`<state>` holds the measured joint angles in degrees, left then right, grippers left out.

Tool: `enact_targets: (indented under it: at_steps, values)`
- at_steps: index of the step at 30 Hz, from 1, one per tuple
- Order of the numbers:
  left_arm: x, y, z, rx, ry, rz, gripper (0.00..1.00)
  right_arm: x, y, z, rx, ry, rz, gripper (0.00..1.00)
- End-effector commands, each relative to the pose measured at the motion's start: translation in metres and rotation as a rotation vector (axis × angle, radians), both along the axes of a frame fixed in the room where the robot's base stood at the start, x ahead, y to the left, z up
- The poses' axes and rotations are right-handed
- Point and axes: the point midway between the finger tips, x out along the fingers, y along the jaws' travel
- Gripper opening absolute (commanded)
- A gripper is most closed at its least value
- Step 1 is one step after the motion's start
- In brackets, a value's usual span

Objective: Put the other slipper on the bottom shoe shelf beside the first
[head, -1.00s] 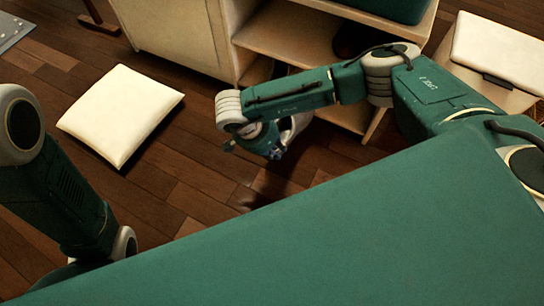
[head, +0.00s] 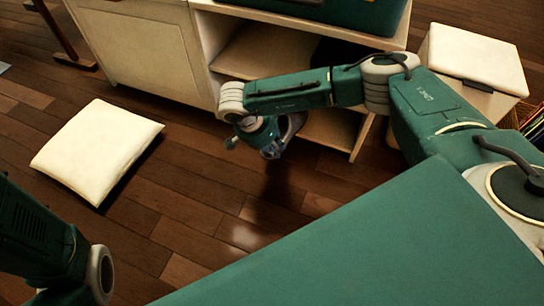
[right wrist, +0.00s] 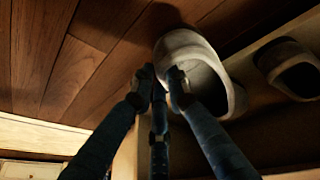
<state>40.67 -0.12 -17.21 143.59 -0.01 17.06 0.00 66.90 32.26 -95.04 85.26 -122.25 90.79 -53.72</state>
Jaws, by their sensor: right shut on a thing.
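My right gripper (head: 268,150) hangs in front of the open shoe shelf (head: 327,132). In the right wrist view my right gripper (right wrist: 163,85) is shut on the near edge of a pale grey slipper (right wrist: 228,76), whose dark opening shows. The slipper is held beside the shelf edge. A second, similar slipper (right wrist: 285,58) is to its right, apparently on the shelf board; the gap between the two is small. In the head view the held slipper (head: 294,126) is mostly hidden behind the gripper. My left gripper is out of view; only its arm shows at lower left.
A white cushion (head: 98,150) lies on the wooden floor at left. A pale cabinet (head: 145,52) adjoins the shelf. A white-lidded box (head: 475,58) stands right of the shelf. The floor between cushion and shelf is clear.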

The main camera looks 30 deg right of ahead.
Motion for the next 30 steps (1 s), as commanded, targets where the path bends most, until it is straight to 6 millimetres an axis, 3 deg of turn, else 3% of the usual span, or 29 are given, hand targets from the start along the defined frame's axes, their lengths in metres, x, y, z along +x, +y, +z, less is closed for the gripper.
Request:
enact_targets:
  at_steps: [10,16,27,28,30]
  values:
    - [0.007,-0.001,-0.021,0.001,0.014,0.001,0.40,0.022,-0.025,-0.003,0.000,-0.002,-0.002,0.00]
    - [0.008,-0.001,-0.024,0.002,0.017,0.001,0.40,0.021,-0.023,-0.013,0.001,0.000,0.001,0.00]
    - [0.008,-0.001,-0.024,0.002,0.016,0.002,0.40,0.020,-0.023,-0.015,0.000,-0.001,0.000,0.00]
    - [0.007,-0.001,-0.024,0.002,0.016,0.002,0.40,0.020,-0.023,-0.015,0.000,-0.001,0.000,0.18]
    - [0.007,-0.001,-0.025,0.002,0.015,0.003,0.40,0.020,-0.023,-0.015,0.001,0.000,0.000,0.32]
